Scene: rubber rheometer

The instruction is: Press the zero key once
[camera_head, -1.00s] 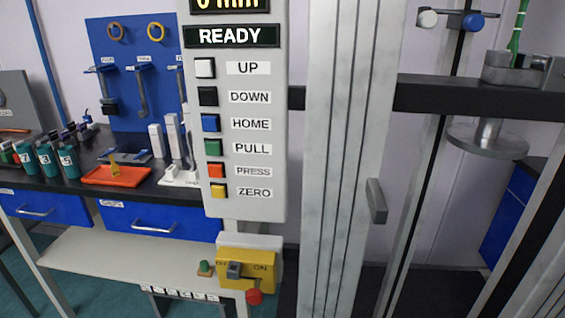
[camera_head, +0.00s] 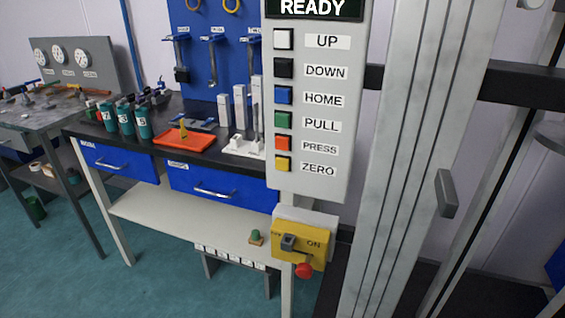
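The control panel (camera_head: 352,110) is a grey upright box with a column of square keys. The zero key (camera_head: 283,164) is the yellow one at the bottom, beside the label ZERO. The orange press key (camera_head: 282,143) sits just above it. Green pull, blue home, black down and white up keys are higher up. The display (camera_head: 313,8) at the top reads READY; anything above it is cut off. Neither of my grippers shows in the view.
A yellow switch box (camera_head: 300,246) marked ON, with a red knob (camera_head: 304,270), is below the panel. A grey machine column (camera_head: 405,150) with a handle (camera_head: 446,194) stands right of it. A workbench (camera_head: 110,150) with blue drawers, bottles and an orange tray (camera_head: 185,140) is at left.

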